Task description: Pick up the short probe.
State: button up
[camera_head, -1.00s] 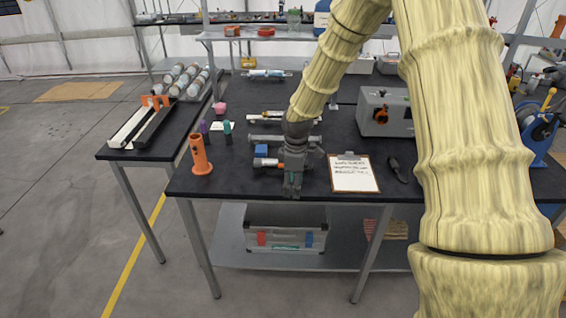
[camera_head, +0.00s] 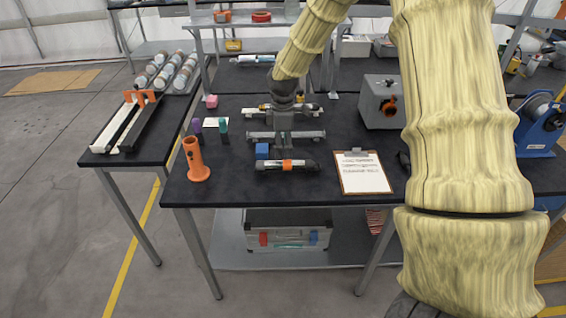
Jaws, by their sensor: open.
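A short dark cylinder with an orange band and a pale section, which looks like the short probe (camera_head: 287,165), lies sideways near the front of the dark table. My gripper (camera_head: 284,143) is just behind the cylinder in the picture, over a grey bar-shaped piece (camera_head: 258,136), and holds nothing that I can see. The fingers are small and dark, and their gap is hard to make out. A longer pale piece with yellow parts (camera_head: 309,109) lies further back.
An orange holder (camera_head: 195,160) stands at the table's left front. A clipboard (camera_head: 362,172) lies right of the cylinder. A grey box (camera_head: 382,103) and a blue reel (camera_head: 538,125) stand further right. The table's front edge strip is clear.

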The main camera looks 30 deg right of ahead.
aim_at(286, 161)
jog(key=shift+s+d+f, duration=0.1)
jog(key=shift+d+f, duration=0.2)
jog(key=shift+f, duration=0.55)
jog(key=shift+s+f+p, duration=0.1)
jog(key=shift+f+p, duration=0.55)
jog(key=shift+f, duration=0.05)
jog(key=shift+f+p, duration=0.85)
jog(key=shift+f, duration=1.3)
grip_shut()
